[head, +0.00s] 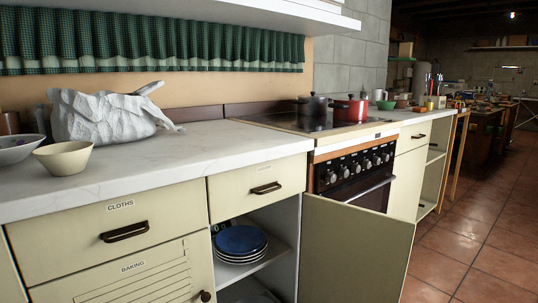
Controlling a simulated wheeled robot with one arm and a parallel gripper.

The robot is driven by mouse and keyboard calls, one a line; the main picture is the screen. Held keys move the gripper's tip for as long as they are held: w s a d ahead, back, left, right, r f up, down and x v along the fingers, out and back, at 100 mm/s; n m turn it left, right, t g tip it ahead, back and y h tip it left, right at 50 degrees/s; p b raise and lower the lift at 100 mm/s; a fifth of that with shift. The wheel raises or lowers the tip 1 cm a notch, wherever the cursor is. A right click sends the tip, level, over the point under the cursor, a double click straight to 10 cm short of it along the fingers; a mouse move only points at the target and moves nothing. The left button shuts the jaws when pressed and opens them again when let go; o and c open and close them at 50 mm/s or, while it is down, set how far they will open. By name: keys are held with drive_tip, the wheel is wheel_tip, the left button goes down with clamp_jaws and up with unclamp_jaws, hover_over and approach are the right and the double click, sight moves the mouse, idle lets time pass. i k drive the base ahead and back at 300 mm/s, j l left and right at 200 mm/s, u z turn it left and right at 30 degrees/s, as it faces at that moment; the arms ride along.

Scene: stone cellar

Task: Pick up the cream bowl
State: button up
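The cream bowl (64,160) sits upright on the white marble counter (200,152) at the left, near the counter's front edge. It looks empty on the part of its inside that shows. A larger grey bowl (17,150) stands just behind it and to its left, cut off by the picture's edge. My gripper is not in view.
A crumpled white bag (103,116) stands behind the cream bowl. A stove with a black pot (313,110) and a red pot (351,109) is at the centre right. An open cupboard door (353,249) juts out below; blue plates (240,240) sit inside. Tiled floor (480,235) is clear at right.

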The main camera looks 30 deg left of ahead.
sight(69, 158)
drive_tip(key=u, duration=2.4)
drive_tip(key=z, duration=1.25)
drive_tip(key=u, duration=1.25)
drive_tip(key=i+j+z, duration=0.1)
drive_tip(key=i+j, duration=0.25)
drive_tip(key=j, duration=0.1)
